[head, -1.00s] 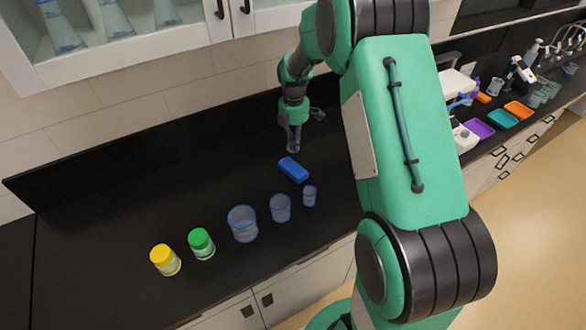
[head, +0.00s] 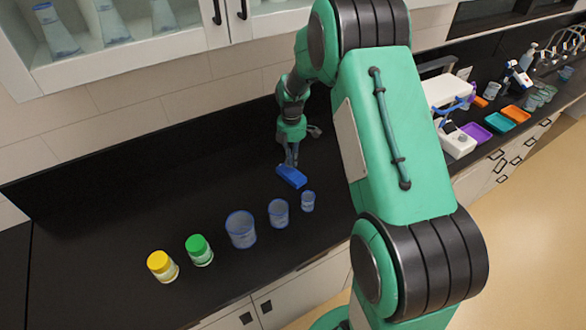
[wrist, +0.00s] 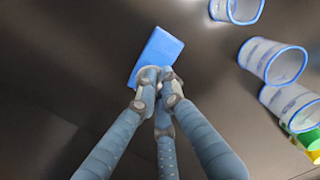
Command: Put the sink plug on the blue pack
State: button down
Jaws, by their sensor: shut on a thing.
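The blue pack (head: 293,178) lies on the black counter in the head view, behind the row of clear cups. It also shows in the wrist view (wrist: 158,50) as a flat blue block. My gripper (head: 290,164) is at the back edge of the pack, pointing down. In the wrist view my gripper (wrist: 158,78) has its fingertips closed together over the pack's edge. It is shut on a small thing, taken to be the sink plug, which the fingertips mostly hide. I cannot tell whether it touches the pack.
Three clear blue-rimmed cups (head: 241,229) stand in front of the pack. A green-lidded jar (head: 199,250) and a yellow-lidded jar (head: 162,266) stand farther left. The counter left of the pack is clear. Coloured trays (head: 475,132) lie far right.

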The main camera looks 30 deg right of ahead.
jog(key=shift+f, duration=2.4)
jog(key=shift+f, duration=0.1)
jog(key=c, duration=1.9)
grip_release()
jog(key=r, duration=1.2)
jog(key=shift+w+a+r+p, duration=0.1)
jog(key=shift+w+p, duration=0.15)
jog(key=shift+p, duration=0.1)
jog(key=shift+r, duration=0.1)
